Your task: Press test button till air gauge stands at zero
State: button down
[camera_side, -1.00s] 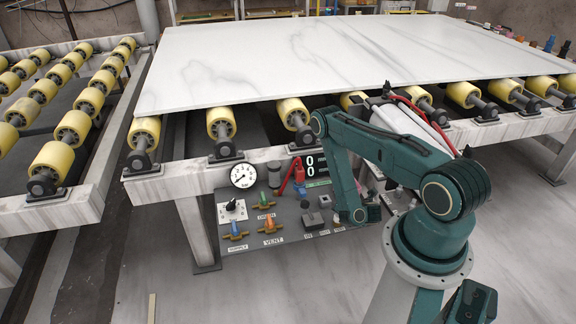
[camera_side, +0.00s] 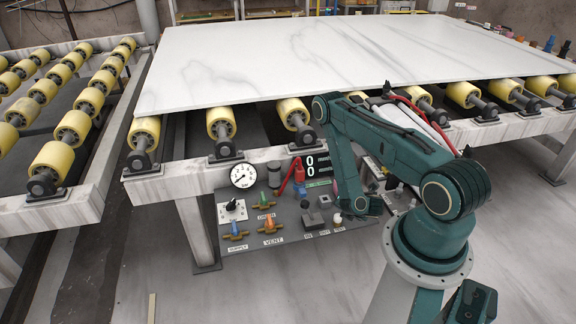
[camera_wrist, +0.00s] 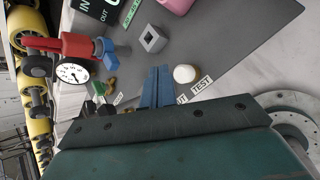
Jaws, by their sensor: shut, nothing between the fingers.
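The test button is a round white cap (camera_wrist: 185,74) beside a TEST label (camera_wrist: 203,86) in the wrist view. In the side view the white cap (camera_side: 337,217) shows just left of my arm's lower end. My gripper (camera_wrist: 160,72) is shut and empty, its blue fingers just left of the button in the wrist view. I see no contact; the height gap cannot be told. In the side view the fingers are hidden or too small to make out. The white air gauge (camera_side: 244,176) also shows in the wrist view (camera_wrist: 73,72); its exact reading is too small to tell.
The grey panel carries a blue-handled supply valve (camera_side: 236,229), an orange vent valve (camera_side: 268,224), a green-handled valve (camera_side: 264,200), a red handle (camera_side: 299,172) and a square grey block (camera_wrist: 152,39). A marble slab (camera_side: 300,60) on yellow rollers overhangs behind.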

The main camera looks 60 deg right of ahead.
jog(key=shift+r, duration=1.7)
jog(key=shift+r, duration=0.1)
jog(key=w+d+r+m+h, duration=0.2)
jog(key=w+d+r+m, duration=0.2)
jog(key=r, duration=0.3)
notch_tip(320, 180, up, 25)
jog(key=m+g+y, duration=0.1)
jog(key=m+g, duration=0.1)
jog(key=m, duration=1.1)
send_over(340, 218)
jog(key=w+a, duration=0.5)
jog(key=w, duration=0.3)
jog(key=s+a+r+m+y, duration=0.1)
jog(key=s+a+r+y, duration=0.2)
jog(key=s+a+r, duration=0.3)
jog(key=s+a+r+m+y, duration=0.1)
jog(key=s+a+r+y, duration=0.2)
jog(key=s+a+r, duration=0.3)
jog(key=s+a, duration=0.3)
jog(key=a, duration=0.4)
jog(key=shift+s+a+r+y, duration=0.15)
jog(key=shift+a+y, duration=0.15)
jog(key=shift+y, duration=0.1)
